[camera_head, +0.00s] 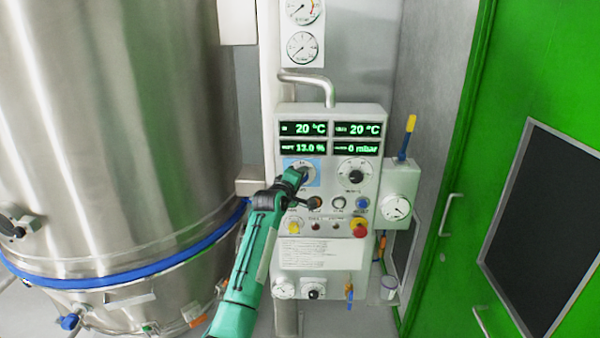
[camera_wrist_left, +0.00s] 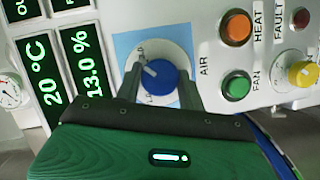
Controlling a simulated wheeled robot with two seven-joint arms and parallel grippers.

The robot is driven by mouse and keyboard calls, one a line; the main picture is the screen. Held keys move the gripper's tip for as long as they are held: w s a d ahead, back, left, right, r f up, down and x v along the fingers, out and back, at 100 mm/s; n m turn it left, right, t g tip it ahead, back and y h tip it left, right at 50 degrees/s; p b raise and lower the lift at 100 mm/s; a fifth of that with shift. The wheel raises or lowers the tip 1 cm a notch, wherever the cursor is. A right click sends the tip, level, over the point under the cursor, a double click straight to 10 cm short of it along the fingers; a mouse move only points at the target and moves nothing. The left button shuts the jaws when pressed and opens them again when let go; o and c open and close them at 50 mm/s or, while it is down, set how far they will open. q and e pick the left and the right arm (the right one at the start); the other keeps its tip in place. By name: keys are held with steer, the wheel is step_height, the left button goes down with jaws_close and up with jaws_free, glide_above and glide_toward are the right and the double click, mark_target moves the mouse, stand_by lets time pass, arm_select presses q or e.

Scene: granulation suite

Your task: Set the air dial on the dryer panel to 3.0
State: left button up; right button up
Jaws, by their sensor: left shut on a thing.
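The dryer panel (camera_head: 330,228) is a light grey box on the wall. Its air dial is a blue knob (camera_wrist_left: 160,82) on a white scale disc over a light blue square (camera_head: 315,180), beside the word AIR in the left wrist view. My left gripper (camera_wrist_left: 160,92) has its two dark fingers on either side of the knob and is shut on it. In the head view my left gripper (camera_head: 300,178) covers much of the dial. The numbers at the pointer are too small and partly hidden to read. My right gripper is not in view.
A second dial with a black knob (camera_head: 355,177) sits right of the air dial. Green displays (camera_head: 330,138) are above. Lamps, buttons and a red emergency stop (camera_head: 359,228) are below. A large steel vessel (camera_head: 120,120) stands left; a green door (camera_head: 530,80) is right.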

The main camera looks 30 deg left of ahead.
arm_select(q)
steer(key=shift+r+m+g+p, duration=0.25)
steer(key=shift+m+g+p, duration=0.25)
steer(key=shift+m+p, duration=0.45)
steer(key=shift+m+y, duration=0.25)
steer(key=shift+y, duration=0.15)
steer(key=o, duration=1)
steer(key=shift+w+f, duration=0.1)
steer(key=shift+f, duration=0.05)
steer(key=shift+c, duration=0.2)
steer(key=b+v, duration=0.6)
steer(key=v, duration=0.7)
steer(key=shift+s+r, duration=0.25)
steer(key=shift+s, duration=0.15)
steer(key=shift+f, duration=0.15)
